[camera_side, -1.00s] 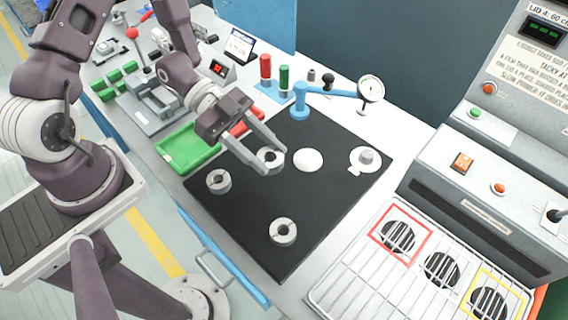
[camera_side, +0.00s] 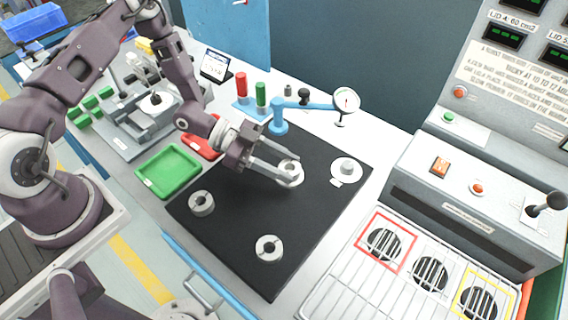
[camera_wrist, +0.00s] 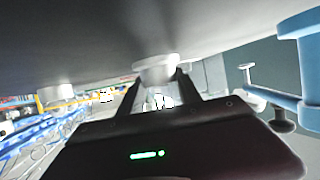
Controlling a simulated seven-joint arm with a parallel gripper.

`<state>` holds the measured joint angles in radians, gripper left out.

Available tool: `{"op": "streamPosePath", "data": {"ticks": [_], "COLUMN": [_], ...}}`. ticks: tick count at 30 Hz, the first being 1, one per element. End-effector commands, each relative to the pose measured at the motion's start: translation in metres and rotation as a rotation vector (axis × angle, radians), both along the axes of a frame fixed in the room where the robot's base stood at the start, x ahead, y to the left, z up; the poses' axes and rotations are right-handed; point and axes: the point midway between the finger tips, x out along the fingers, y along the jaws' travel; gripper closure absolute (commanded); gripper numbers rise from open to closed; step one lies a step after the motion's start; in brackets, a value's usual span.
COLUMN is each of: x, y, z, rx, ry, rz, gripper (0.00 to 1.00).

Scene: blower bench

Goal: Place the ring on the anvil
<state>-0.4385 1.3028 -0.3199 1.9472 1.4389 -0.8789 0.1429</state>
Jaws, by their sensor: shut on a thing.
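My gripper (camera_side: 286,172) is shut on a pale metal ring (camera_side: 291,171) over the black mat (camera_side: 235,215). The ring is at the spot of the white disc, which is now hidden; I cannot tell whether it touches it. In the wrist view the ring (camera_wrist: 156,68) sits between the fingertips. Two other slotted rings lie on the mat, one at left (camera_side: 201,203) and one in front (camera_side: 268,248). A pale disc with a short post (camera_side: 346,168) stands at the mat's right. A small pale foot (camera_side: 341,123) is below the dial gauge (camera_side: 346,101). Which part is the anvil is not clear.
The blue gauge arm (camera_side: 300,106) stands behind the mat. A green tray (camera_side: 170,169) and a red tray (camera_side: 203,142) are at left. Red and green cylinders (camera_side: 242,84) stand at the back. A wire rack (camera_side: 400,285) is at the front right. The mat's front is open.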

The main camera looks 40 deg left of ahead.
Motion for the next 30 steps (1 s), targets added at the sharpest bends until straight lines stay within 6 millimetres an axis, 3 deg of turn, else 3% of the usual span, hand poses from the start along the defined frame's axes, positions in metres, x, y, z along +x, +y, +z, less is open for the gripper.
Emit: {"op": "streamPosePath", "data": {"ticks": [5, 6, 9, 19, 30], "x": [0.0, 0.0, 0.0, 0.0, -0.032], "y": [0.0, 0.0, 0.0, 0.001, 0.079], "z": [-0.002, -0.002, -0.002, 0.002, 0.036], "rx": [-0.001, -0.001, 0.0, 0.001, 0.002], "ry": [0.0, 0.001, 0.001, -0.001, -0.001], "rz": [0.0, -0.001, 0.0, 0.001, 0.004], "gripper": [1.0, 0.53, 0.38, 0.38, 0.38]}}
